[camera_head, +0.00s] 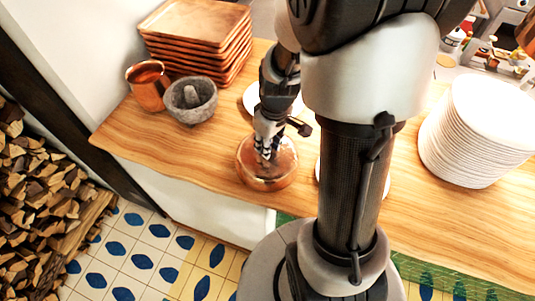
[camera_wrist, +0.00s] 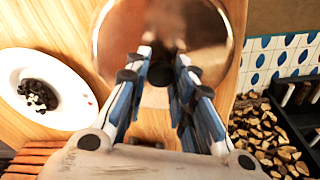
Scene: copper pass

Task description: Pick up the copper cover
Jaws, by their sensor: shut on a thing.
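The copper cover (camera_head: 254,173) is a round, shiny copper lid near the front edge of the wooden counter in the head view. It also fills the top middle of the wrist view (camera_wrist: 120,30). My gripper (camera_head: 266,155) is above its centre, pointing down. In the wrist view my gripper (camera_wrist: 161,72) has its fingers on either side of a small dark knob on top of the cover, shut on it. The head view does not show clearly whether the cover touches the counter.
A white plate (camera_wrist: 70,112) with dark food lies beside the cover. A stone mortar (camera_head: 190,113), a copper mug (camera_head: 148,98) and stacked wooden trays (camera_head: 196,30) stand at the back left. A tall stack of white plates (camera_head: 478,130) stands at right. Firewood (camera_head: 40,205) is piled at far left.

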